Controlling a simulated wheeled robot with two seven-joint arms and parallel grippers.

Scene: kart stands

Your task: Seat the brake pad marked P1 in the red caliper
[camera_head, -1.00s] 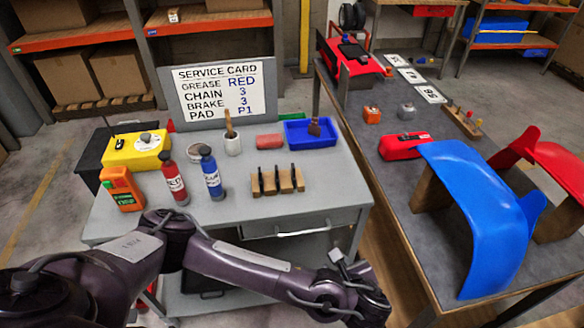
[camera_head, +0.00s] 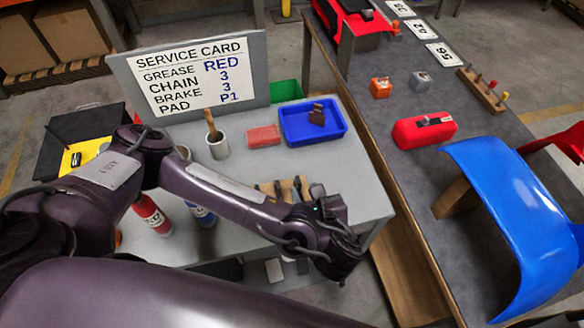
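A red block with a dark part on top, which looks like the red caliper (camera_head: 424,130), lies on the long grey table at the right. A wooden rack (camera_head: 301,184) holding several thin dark upright pieces stands on the near bench, partly behind my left arm; I cannot read any P1 mark on them. A brown plate-like piece (camera_head: 317,115) stands in the blue tray (camera_head: 288,125), also without a readable mark. My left gripper (camera_head: 343,268) hangs by the near bench's front right corner, apart from the caliper. Its fingers are not clear. My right gripper is out of view.
A brush cup (camera_head: 217,146) and a red block (camera_head: 263,136) stand near the tray. A gap separates the tables.

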